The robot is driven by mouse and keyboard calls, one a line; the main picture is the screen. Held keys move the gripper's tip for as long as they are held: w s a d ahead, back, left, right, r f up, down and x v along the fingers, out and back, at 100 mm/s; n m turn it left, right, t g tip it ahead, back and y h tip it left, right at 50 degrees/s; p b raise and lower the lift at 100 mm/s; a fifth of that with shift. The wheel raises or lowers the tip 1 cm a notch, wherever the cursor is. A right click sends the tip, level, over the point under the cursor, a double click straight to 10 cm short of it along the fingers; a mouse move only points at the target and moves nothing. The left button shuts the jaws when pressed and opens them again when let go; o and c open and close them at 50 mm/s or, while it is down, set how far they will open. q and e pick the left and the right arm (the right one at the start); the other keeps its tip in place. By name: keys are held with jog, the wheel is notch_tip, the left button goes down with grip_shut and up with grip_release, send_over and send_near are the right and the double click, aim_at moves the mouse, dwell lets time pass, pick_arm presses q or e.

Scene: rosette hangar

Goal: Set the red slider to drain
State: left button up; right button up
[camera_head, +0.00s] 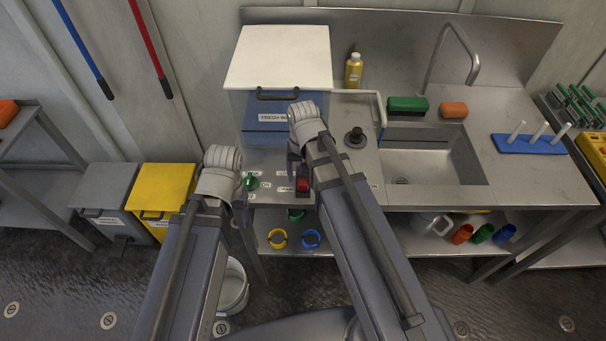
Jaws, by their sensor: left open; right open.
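The red slider (303,185) is a small red block on the control panel (270,160) at the front of the steel counter. It is partly hidden by my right arm, and the small labels around it are too small or covered to read surely. My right gripper (293,166) is open and points down beside the slider, just to its upper left; whether it touches cannot be told. My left gripper (241,197) is open and largely hidden behind its wrist, left of a green knob (251,182) on the same panel.
A white-lidded fresh water tank (279,58) stands behind the panel. A black knob (355,138) and a sink (430,165) lie to the right. Yellow (162,190) and grey (104,187) bins stand left. A bucket (233,287) sits on the floor below.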

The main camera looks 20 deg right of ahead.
aim_at(302, 182)
notch_tip(302, 182, up, 6)
jog(key=p, duration=0.4)
jog(key=shift+f+p, duration=0.1)
jog(key=shift+p, duration=0.3)
pick_arm(q)
notch_tip(302, 182, up, 6)
jog(key=shift+f, duration=0.15)
pick_arm(e)
jog(key=shift+f, duration=0.1)
jog(key=shift+s+a, duration=0.25)
pick_arm(q)
jog(key=shift+f, duration=0.25)
pick_arm(e)
jog(key=s+a+n+h, duration=0.1)
jog(key=s+a+n, duration=0.6)
jog(key=s+a, duration=0.1)
jog(key=shift+s+a, duration=0.25)
jog(key=shift+s, duration=0.1)
jog(key=shift+f, duration=0.1)
